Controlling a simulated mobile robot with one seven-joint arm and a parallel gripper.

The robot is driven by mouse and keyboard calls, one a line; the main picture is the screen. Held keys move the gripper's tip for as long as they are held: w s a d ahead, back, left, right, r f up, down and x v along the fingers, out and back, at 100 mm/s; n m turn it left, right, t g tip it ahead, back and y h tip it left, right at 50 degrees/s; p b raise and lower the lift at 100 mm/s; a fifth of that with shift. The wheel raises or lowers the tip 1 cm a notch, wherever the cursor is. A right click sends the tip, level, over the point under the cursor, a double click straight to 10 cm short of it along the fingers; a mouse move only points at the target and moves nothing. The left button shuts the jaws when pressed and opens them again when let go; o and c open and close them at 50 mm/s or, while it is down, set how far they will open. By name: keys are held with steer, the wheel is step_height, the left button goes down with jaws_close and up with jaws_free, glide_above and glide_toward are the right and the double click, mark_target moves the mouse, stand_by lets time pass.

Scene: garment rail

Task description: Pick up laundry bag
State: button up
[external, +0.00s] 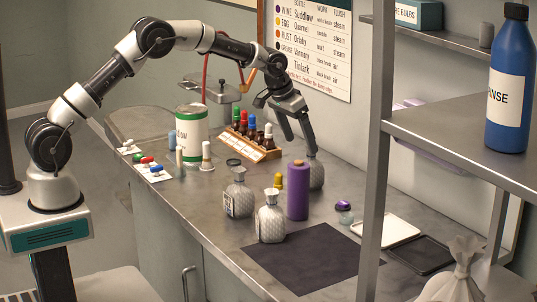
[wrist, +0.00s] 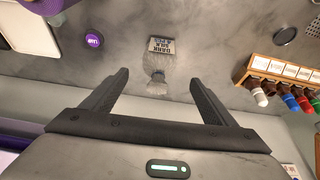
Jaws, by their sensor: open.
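A pale cloth bag (external: 456,282), tied at its neck, is the only bag I see. It is at the lower right of the external view, cut off by the frame's bottom edge, and not seen in the wrist view. My gripper (external: 301,146) is far from it, over the back of the counter. The jaws point down, open, at a textured glass bottle (external: 317,173).
A purple cylinder (external: 298,190) and two more textured bottles (external: 271,222) stand in front. A wooden rack of colored bottles (external: 250,143) is left of my gripper. A metal shelf post (external: 375,150) rises between my gripper and the bag. A dark mat (external: 305,262) is bare.

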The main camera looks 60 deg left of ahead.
mark_target(310, 163)
steer(key=x, duration=1.1)
steer(key=shift+w+d+f+p, duration=0.1)
steer(key=shift+w+f+p, duration=0.05)
steer(key=shift+f+p, duration=0.15)
steer(key=shift+r, duration=0.15)
steer(key=c, duration=1.3)
